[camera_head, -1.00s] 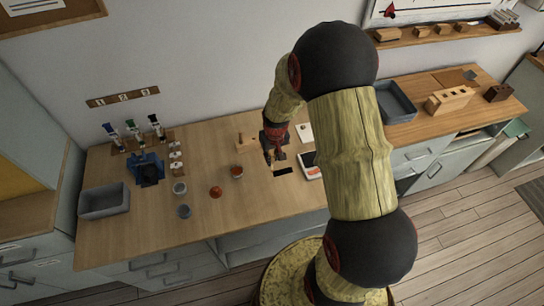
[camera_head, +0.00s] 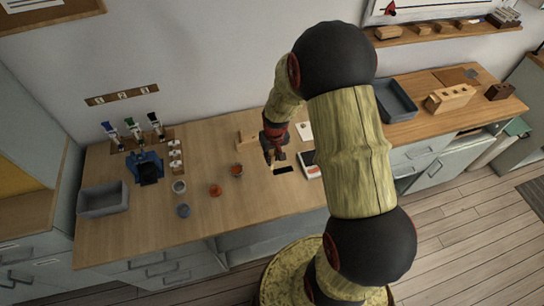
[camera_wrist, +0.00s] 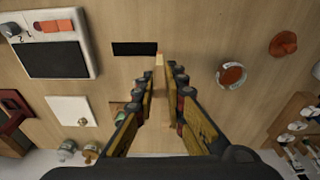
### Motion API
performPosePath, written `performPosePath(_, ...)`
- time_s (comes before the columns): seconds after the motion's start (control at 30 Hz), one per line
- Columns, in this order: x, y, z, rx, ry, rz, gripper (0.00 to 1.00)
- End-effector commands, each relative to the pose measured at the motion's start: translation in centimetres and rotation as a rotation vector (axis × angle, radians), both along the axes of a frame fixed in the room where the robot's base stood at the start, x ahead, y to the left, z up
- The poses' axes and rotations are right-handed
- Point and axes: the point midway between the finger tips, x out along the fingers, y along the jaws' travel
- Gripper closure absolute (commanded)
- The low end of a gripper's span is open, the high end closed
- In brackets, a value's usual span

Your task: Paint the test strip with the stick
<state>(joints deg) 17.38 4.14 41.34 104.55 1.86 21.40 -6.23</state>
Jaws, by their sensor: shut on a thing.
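My gripper (camera_wrist: 160,92) is shut on a thin pale wooden stick (camera_wrist: 159,62), which points away from the wrist camera toward the table. A flat black strip (camera_wrist: 135,48), which looks like the test strip, lies just left of the stick's far end in the wrist view; I cannot tell whether they touch. The strip also shows in the head view (camera_head: 284,169), just right of and below my gripper (camera_head: 274,156). A round cup with reddish-brown contents (camera_wrist: 231,75) stands to the right in the wrist view. My fingers hide part of the stick.
A white device with a dark panel (camera_wrist: 55,45) and a white square (camera_wrist: 73,110) lie left in the wrist view. A reddish lump (camera_wrist: 283,43) is at the right. A grey tray (camera_head: 103,199) and a blue stand (camera_head: 147,168) occupy the table's left. The front middle is clear.

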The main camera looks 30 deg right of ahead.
Motion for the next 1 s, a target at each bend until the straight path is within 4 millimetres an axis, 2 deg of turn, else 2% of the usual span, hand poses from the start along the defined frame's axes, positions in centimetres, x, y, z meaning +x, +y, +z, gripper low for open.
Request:
performPosePath(0.57, 0.0, -0.1, -0.8, 0.000, 0.000, 0.000, 0.99)
performPosePath(1.0, -0.5, -1.8, -0.8, 0.000, 0.000, -0.002, 0.99)
